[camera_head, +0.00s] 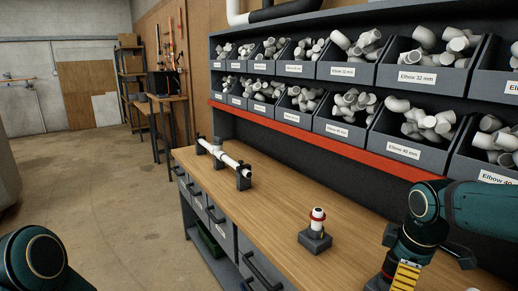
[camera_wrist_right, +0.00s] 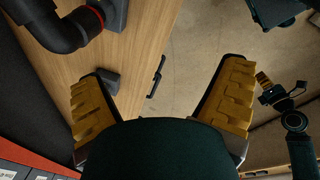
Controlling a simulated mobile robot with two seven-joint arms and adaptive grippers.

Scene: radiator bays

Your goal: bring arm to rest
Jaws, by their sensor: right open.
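My right gripper (camera_head: 404,275) shows at the lower right of the head view, over the near end of the workbench. In the right wrist view its two yellow-padded fingers (camera_wrist_right: 165,78) are spread wide with nothing between them. My left arm shows only as a rounded teal link at the lower left of the head view. The right wrist view shows my left gripper (camera_wrist_right: 272,88) at the right, away from the bench; its jaw state is unclear.
The workbench (camera_head: 275,199) carries a white pipe on supports (camera_head: 228,160) and a short upright white pipe (camera_head: 317,217) with a red ring in a grey holder. A dark pipe (camera_wrist_right: 55,30) is near my right gripper. Bins of elbows (camera_head: 410,77) stand above. Floor (camera_head: 90,190) is clear left.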

